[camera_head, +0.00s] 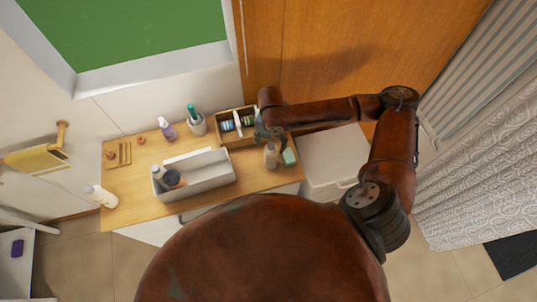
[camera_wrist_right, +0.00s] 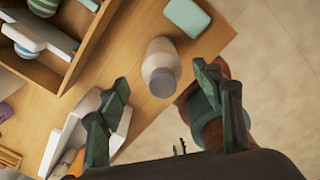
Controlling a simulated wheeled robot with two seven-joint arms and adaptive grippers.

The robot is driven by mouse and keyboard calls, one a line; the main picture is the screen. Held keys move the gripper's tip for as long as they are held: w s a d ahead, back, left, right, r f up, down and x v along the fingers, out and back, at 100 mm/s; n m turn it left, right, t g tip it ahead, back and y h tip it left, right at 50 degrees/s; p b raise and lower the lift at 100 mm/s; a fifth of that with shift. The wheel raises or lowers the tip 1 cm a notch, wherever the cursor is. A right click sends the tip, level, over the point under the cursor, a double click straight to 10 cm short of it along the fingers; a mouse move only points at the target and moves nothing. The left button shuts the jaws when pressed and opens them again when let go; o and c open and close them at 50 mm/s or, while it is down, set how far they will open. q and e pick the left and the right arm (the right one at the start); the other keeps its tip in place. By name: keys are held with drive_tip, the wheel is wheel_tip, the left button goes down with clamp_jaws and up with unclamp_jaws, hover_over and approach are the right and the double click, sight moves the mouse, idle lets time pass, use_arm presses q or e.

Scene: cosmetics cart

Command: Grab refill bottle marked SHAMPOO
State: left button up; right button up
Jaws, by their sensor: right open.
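A pale bottle with a grey-beige top (camera_head: 271,156) stands near the right end of the wooden counter. It also shows in the right wrist view (camera_wrist_right: 160,65), standing between and beyond my fingers. No label can be read on it, so I cannot tell whether it is marked SHAMPOO. My right gripper (camera_head: 264,132) is open and empty, just behind the bottle in the head view. In the right wrist view its two fingers (camera_wrist_right: 162,92) are spread apart, with the bottle not gripped. My left gripper is out of view.
A mint-green block (camera_head: 288,157) lies right of the bottle. A wooden divided box (camera_head: 222,138) with jars stands behind. A white bin (camera_head: 215,188) holding containers is left of it. Other bottles (camera_head: 166,129) (camera_head: 101,196) and a cup (camera_head: 198,128) stand farther left.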

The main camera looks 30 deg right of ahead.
drive_tip(key=shift+w+f, duration=0.15)
drive_tip(key=shift+f, duration=1.15)
drive_tip(key=f, duration=0.3)
drive_tip(key=f+p, duration=0.1)
drive_tip(key=f, duration=0.1)
drive_tip(key=shift+s, duration=0.35)
drive_tip(key=shift+f, duration=0.4)
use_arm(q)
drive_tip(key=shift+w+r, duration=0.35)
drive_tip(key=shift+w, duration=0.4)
use_arm(e)
drive_tip(key=shift+c, duration=0.2)
drive_tip(key=c, duration=1.4)
drive_tip(key=shift+c, duration=0.4)
